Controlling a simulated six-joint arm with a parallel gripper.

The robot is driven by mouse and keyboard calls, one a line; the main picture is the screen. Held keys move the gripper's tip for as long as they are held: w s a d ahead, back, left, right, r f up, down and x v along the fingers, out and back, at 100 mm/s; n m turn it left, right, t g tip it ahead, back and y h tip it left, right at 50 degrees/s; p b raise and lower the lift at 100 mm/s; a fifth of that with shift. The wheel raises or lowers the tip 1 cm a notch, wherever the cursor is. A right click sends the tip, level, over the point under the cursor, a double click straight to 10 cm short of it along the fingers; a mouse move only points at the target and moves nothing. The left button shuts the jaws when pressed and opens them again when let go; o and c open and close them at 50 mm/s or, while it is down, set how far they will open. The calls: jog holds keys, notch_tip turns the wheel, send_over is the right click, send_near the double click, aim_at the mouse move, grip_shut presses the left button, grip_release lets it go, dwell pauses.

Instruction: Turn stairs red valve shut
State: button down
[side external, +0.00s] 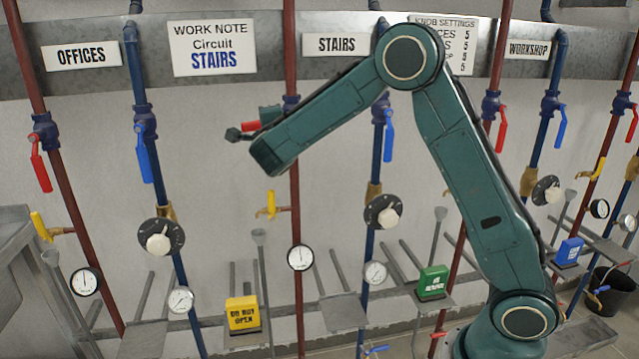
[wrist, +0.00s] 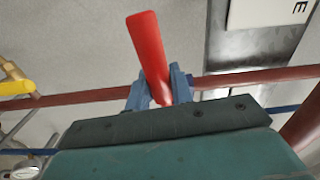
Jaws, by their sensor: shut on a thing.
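The stairs red valve handle (side external: 250,126) sticks out to the left of the red pipe under the STAIRS sign, lying roughly level across the pipe. Its valve body (side external: 291,103) is blue. In the wrist view the red handle (wrist: 148,48) rises between the two blue-grey fingers of my gripper (wrist: 160,88). My gripper is shut on the handle, and its wrist partly covers it in the side view. The handle's inner end is hidden in the wrist view.
The stairs blue valve handle (side external: 389,131) hangs down to the right, behind my arm. A yellow tap (side external: 268,207) and a gauge (side external: 300,257) sit lower on the red pipe. The offices blue handle (side external: 143,155) hangs to the left.

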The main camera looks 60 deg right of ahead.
jog(key=shift+a+r+m, duration=0.1)
jog(key=shift+r+m, duration=0.3)
jog(key=shift+m, duration=0.1)
jog(key=c, duration=1.2)
grip_release()
jog(key=v, duration=1.3)
jog(key=shift+s+a, duration=0.25)
jog(key=shift+s, duration=0.05)
jog(key=shift+d, duration=0.15)
